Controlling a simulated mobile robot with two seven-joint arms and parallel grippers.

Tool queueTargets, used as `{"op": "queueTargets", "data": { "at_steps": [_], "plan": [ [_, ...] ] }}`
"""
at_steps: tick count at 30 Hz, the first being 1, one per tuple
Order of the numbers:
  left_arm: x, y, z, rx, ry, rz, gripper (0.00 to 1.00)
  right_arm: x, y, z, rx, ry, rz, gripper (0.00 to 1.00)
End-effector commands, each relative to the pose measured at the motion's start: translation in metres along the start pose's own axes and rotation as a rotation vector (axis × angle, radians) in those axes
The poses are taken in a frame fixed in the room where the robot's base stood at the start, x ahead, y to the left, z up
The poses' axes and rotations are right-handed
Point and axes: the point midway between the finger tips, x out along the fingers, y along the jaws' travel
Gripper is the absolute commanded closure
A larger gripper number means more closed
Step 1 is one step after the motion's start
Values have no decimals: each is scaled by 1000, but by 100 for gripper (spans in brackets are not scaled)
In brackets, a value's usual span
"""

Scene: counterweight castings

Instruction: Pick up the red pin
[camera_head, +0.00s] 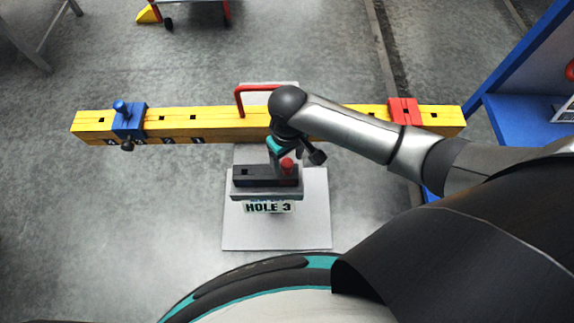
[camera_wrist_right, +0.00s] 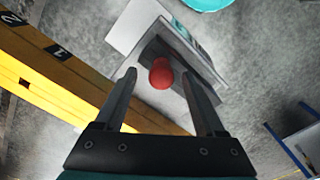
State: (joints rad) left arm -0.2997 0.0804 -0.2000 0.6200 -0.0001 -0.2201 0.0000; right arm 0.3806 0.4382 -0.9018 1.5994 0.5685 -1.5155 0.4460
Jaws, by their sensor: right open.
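The red pin (camera_head: 287,165) stands at the right end of a dark block (camera_head: 250,171) above the "HOLE 3" label. Its rounded red head (camera_wrist_right: 161,74) also shows in the right wrist view, between my two fingertips in the picture. My right gripper (camera_head: 293,160) is at the pin, partly hidden by its own wrist in the head view. Its jaws (camera_wrist_right: 160,84) are open, with a gap on each side of the pin. I cannot tell whether the fingertips are level with the pin. My left gripper is not in view.
A long yellow beam (camera_head: 220,120) runs behind the pin, with a blue clamp (camera_head: 130,120), a red block (camera_head: 404,111) and a red handle (camera_head: 239,100). A pale grey base plate (camera_head: 240,230) lies below. A blue-framed shelf (camera_head: 510,120) stands at the right.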

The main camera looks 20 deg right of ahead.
Motion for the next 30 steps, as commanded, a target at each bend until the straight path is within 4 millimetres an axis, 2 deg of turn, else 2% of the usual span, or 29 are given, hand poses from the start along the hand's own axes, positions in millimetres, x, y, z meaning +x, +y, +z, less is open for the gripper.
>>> {"op": "queueTargets", "data": {
  "at_steps": [3,6,15,30],
  "plan": [
    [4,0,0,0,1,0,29,18,-2,-1,0,-2,0,28],
    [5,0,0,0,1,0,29,28,-2,0,-1,-2,0,28],
    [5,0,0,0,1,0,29,32,-2,-1,-2,0,0,28],
    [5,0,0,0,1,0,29,32,-2,-1,-1,1,0,83]
  ]
}}
